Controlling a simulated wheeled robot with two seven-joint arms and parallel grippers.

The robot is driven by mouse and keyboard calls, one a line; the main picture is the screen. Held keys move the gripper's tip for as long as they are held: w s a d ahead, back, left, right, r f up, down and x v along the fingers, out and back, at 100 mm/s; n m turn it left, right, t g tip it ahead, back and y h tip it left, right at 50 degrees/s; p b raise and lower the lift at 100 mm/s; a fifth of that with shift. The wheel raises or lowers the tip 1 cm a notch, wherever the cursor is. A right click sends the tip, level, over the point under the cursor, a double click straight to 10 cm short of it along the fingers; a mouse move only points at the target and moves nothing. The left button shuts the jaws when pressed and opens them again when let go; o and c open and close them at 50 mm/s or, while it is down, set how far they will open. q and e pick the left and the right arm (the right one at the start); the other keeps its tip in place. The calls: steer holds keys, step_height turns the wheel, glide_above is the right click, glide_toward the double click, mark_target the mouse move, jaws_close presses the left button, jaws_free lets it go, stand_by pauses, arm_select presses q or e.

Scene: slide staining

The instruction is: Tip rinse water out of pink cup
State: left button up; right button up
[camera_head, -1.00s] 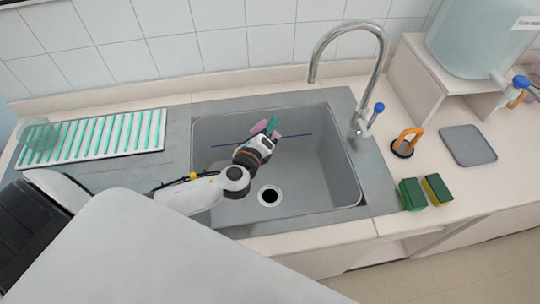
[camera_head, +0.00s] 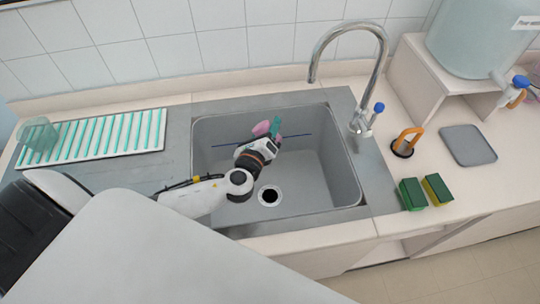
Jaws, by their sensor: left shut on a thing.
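The pink cup (camera_head: 261,129) is held over the grey sink (camera_head: 315,165), near its back wall. Only part of the cup shows beside the green fingertips, and its inside is hidden. It seems tilted, but I cannot tell how far, and no water shows. My left gripper (camera_head: 272,131) is shut on the cup, reaching in from the left. My right gripper is not in view.
A curved tap (camera_head: 372,80) stands behind the sink's right side. A clear greenish cup (camera_head: 38,136) is on the striped drying rack (camera_head: 100,138) at left. Sponges (camera_head: 412,194), an orange-handled item (camera_head: 404,146) and a grey tray (camera_head: 468,145) lie at right. The drain (camera_head: 270,196) is clear.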

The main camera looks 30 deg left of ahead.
arm_select(q)
steer(key=shift+d+m, duration=0.3)
steer(key=shift+m, duration=0.4)
stand_by(0.3)
stand_by(0.8)
steer(key=shift+a+r+n, duration=0.1)
steer(key=shift+a+n, duration=0.15)
steer(key=shift+n, duration=0.15)
steer(key=n, duration=0.1)
steer(key=a+f+n+g, duration=0.1)
steer(key=n, duration=0.1)
steer(key=shift+w+a+n+h, duration=0.1)
steer(key=shift+a+n+h, duration=0.2)
steer(key=w+a+f+n+h+b, duration=0.1)
steer(key=a+f+n+h+b, duration=0.3)
steer(key=n, duration=1.4)
steer(key=shift+w+a+f+g+h, duration=0.15)
steer(key=shift+a+f+g+h, duration=0.25)
steer(key=shift+a+f+h, duration=1.3)
